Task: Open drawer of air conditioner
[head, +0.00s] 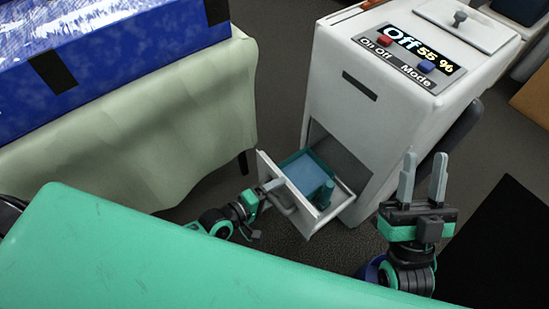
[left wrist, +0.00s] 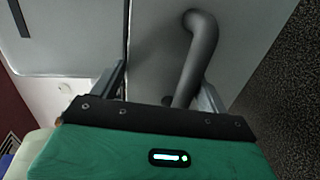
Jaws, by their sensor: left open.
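The air conditioner (head: 350,105) is a tall white box with a control panel on top reading "Off 55 %". Its drawer (head: 335,208) is pulled out at the bottom front and holds a teal container with a blue inside and a small teal cylinder. The grey bar handle (left wrist: 197,62) is on the drawer front. My left gripper (head: 270,188) is open at the drawer front; in the left wrist view the handle lies between its fingers, nearer the right one. My right gripper (head: 423,172) is open and empty, fingers upward, to the right of the drawer.
A table with a pale cloth (head: 150,125) and a large blue wrapped box (head: 110,50) stands at the left. A green surface (head: 180,260) fills the foreground. A black mat (head: 500,240) lies at the right. Grey floor is free between table and air conditioner.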

